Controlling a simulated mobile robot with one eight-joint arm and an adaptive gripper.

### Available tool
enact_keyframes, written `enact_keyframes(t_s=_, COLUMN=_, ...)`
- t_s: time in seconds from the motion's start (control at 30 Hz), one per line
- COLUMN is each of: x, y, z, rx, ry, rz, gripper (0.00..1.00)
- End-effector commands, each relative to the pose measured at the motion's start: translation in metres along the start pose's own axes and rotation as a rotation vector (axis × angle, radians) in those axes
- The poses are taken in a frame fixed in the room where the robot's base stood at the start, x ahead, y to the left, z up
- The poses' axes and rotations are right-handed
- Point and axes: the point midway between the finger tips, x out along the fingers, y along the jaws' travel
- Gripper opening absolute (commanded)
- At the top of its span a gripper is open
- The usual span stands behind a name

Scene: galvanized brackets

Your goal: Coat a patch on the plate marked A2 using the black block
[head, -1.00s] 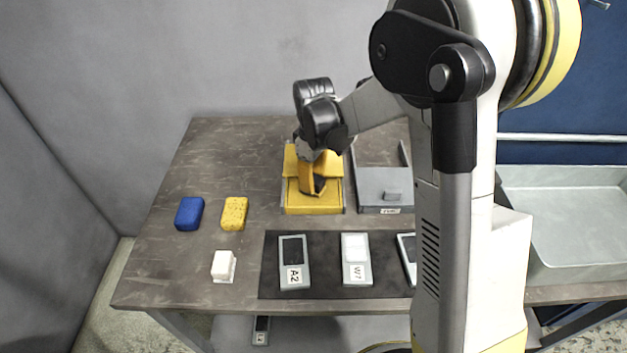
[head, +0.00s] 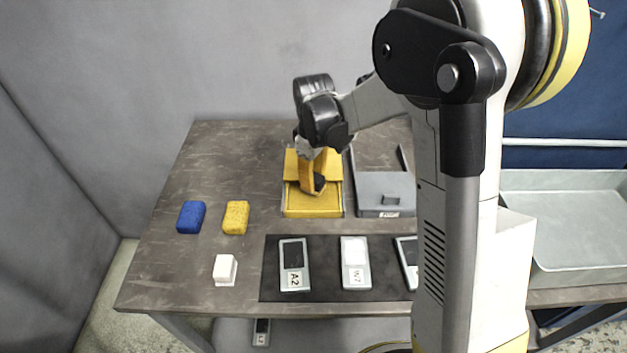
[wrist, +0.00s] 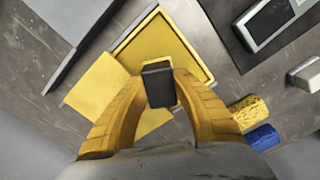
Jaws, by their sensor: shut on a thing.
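My gripper (head: 317,186) points down over the yellow box (head: 313,210) at the middle of the table. In the wrist view my gripper (wrist: 158,88) is shut on the black block (wrist: 159,84), which sits between its yellow fingertips. The block (head: 320,183) is partly hidden by a finger in the head view. Behind it in the wrist view is the box's yellow interior (wrist: 165,45); I cannot tell if the block touches it. The plate marked A2 (head: 293,281) lies on the dark mat in front of the box, with a dark rectangle on its upper face.
The plate marked W7 (head: 356,279) has a white rectangle and lies right of A2 on the dark mat (head: 323,280). A grey box (head: 378,190) stands right of the yellow one. A blue sponge (head: 190,217), yellow sponge (head: 235,217) and white block (head: 225,269) are at left.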

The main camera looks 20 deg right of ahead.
Motion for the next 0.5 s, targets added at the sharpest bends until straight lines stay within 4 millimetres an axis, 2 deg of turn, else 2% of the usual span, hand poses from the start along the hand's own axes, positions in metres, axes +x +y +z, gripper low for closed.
enact_keyframes(t_s=0.03, x=-0.008, y=0.000, z=0.000, rx=0.000, ry=0.000, rz=0.000, gripper=0.00)
enact_keyframes(t_s=0.5, x=-0.046, y=0.000, z=0.000, rx=0.000, ry=0.000, rz=0.000, gripper=0.00)
